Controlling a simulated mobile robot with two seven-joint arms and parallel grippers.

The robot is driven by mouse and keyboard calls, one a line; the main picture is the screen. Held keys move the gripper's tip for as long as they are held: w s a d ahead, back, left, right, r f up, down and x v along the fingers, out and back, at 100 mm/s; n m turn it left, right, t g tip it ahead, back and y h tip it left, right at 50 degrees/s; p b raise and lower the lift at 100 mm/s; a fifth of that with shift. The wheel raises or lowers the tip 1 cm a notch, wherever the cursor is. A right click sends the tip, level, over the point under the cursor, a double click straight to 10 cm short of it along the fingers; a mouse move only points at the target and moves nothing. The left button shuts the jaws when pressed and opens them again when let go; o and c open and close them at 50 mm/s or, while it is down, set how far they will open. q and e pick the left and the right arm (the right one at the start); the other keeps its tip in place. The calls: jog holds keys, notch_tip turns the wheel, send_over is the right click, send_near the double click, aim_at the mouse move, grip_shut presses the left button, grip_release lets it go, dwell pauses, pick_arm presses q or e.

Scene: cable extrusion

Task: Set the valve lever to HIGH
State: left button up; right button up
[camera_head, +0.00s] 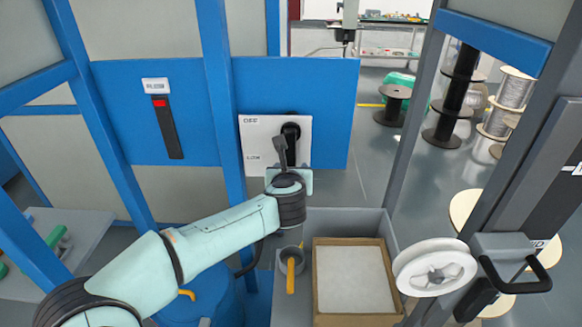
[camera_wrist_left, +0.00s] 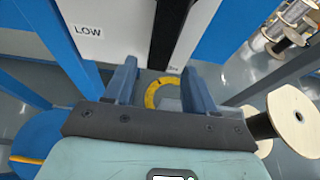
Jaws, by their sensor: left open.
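The white valve plate (camera_head: 262,135) is on the blue panel, with one label at its upper left and another lower down. The lower label reads LOW (camera_wrist_left: 88,31) in the left wrist view. The black valve lever (camera_head: 291,143) hangs down from its round pivot, near the level of the lower label. My left gripper (camera_head: 284,160) is in front of the plate and partly hides the lever's lower end. In the left wrist view, my left gripper (camera_wrist_left: 158,80) is open, and the black lever (camera_wrist_left: 167,35) shows beyond and between its fingers. Contact cannot be told. My right gripper is out of view.
A blue post (camera_head: 222,95) stands left of the plate. A red-and-black switch (camera_head: 166,125) is further left. Below are a grey bin (camera_head: 390,238) with a brown box (camera_head: 318,280) and a white spool (camera_head: 434,266).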

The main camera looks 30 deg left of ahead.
pick_arm(q)
jog(key=v, duration=0.9)
jog(key=shift+s+d+r+p, duration=0.2)
jog(key=shift+s+p, duration=0.1)
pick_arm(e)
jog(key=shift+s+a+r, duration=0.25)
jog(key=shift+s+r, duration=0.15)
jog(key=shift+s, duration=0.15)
